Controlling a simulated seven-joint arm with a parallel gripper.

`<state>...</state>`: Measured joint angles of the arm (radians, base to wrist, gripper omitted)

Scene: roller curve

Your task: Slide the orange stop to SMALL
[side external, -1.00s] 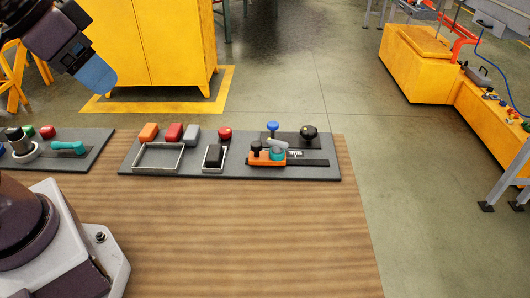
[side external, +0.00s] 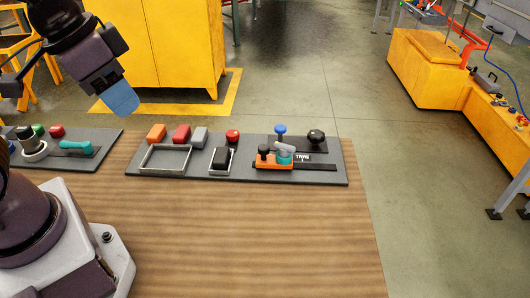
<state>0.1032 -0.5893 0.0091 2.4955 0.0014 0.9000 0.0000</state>
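The orange stop (side external: 273,163) with a black knob sits at the left part of a dark slotted track (side external: 318,167) on the grey panel's right side. A teal and grey piece (side external: 285,152) stands just beside it and partly overlaps it. A small white label (side external: 302,157) lies behind the track, but I cannot read it clearly. My gripper (side external: 123,100) hangs in the air at the upper left, above and left of the panel, well apart from the stop. Its blue end shows, but I cannot tell whether its fingers are open or shut.
The grey panel (side external: 225,173) also carries orange, red and grey blocks, a framed tray (side external: 165,171), a black rocker (side external: 221,158), a red button (side external: 233,136), and blue (side external: 280,129) and black (side external: 316,136) knobs. A second panel (side external: 100,147) is at left. The wooden table front (side external: 260,235) is clear.

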